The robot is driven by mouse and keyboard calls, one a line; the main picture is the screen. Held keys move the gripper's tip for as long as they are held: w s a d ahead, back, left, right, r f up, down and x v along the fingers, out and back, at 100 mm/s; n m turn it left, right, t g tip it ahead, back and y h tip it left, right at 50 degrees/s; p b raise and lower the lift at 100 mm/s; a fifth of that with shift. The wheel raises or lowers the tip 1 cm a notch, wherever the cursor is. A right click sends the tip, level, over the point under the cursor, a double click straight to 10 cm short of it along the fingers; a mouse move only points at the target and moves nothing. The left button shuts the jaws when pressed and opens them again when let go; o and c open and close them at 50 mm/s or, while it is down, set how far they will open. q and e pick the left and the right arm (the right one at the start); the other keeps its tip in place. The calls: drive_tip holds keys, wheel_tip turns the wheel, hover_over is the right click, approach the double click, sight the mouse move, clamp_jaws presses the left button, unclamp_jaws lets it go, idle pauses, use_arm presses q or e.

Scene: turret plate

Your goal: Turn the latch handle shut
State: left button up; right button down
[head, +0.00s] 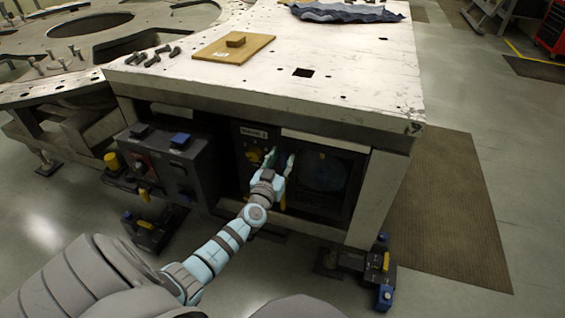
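My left gripper (280,156) reaches in under the thick metal table top, in front of the equipment bay. Its two pale blue fingers stand apart with a gap between them, and I see nothing held. A dark panel with a label and a yellow part (254,157) sits just left of the fingers. A small yellow piece (283,201) shows just right of my wrist. I cannot tell which yellow part is the latch handle; the gripper hides some of this area. A dark framed door (326,183) is to the right of the fingers. My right gripper is out of view.
The metal table (340,75) overhangs the bay. On it lie a wooden board (233,50), several bolts (152,57) and a blue cloth (345,13). A dark control box (170,160) stands left of my arm. Open floor and a brown mat (450,215) lie right.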

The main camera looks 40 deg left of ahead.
use_arm(q)
drive_tip(key=shift+w+a, duration=0.25)
drive_tip(key=shift+w, duration=0.4)
drive_tip(key=shift+c, duration=0.6)
clamp_jaws()
